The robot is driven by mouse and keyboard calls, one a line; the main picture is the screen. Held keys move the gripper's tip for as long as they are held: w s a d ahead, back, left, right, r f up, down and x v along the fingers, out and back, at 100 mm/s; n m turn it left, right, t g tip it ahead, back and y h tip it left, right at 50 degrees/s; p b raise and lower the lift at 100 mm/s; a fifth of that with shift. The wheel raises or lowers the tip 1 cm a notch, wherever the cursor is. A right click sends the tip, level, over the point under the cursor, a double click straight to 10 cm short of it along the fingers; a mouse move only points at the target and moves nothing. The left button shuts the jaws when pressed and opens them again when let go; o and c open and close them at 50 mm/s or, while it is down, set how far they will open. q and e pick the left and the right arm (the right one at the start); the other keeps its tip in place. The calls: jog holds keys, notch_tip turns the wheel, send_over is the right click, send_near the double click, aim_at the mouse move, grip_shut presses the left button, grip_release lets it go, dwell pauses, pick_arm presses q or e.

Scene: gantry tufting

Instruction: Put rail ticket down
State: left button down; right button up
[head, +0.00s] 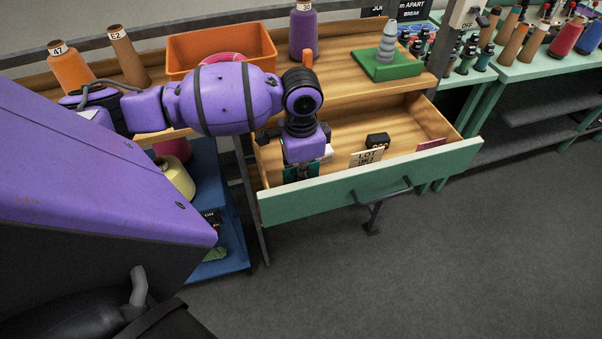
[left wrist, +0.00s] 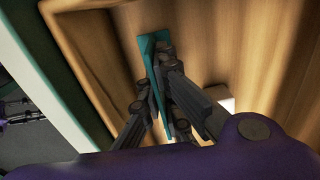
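A flat teal card, which I take to be the rail ticket (left wrist: 152,44), stands on edge between the dark fingers of my left gripper (left wrist: 160,95) in the left wrist view. The fingers are closed on it from both sides. In the head view my left gripper (head: 302,172) points down into the left part of the open drawer (head: 370,194), just behind its green front. Parts of the teal ticket (head: 290,175) show beside the fingers; the wrist hides the rest. Whether it touches the drawer floor, I cannot tell. My right gripper is not in view.
In the drawer lie a black item (head: 377,140), a "LOT" card (head: 367,157), a pinkish card (head: 432,144) and a white item (head: 328,153). The drawer's middle floor is partly clear. Above stand an orange bin (head: 222,47) and a green-based grey cone (head: 388,66).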

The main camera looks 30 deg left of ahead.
pick_arm(q)
jog(key=shift+f, duration=0.15)
jog(key=c, duration=2)
grip_release()
notch_tip(320, 180, up, 12)
jog(key=shift+r+p, duration=0.15)
jog(key=shift+p, duration=0.15)
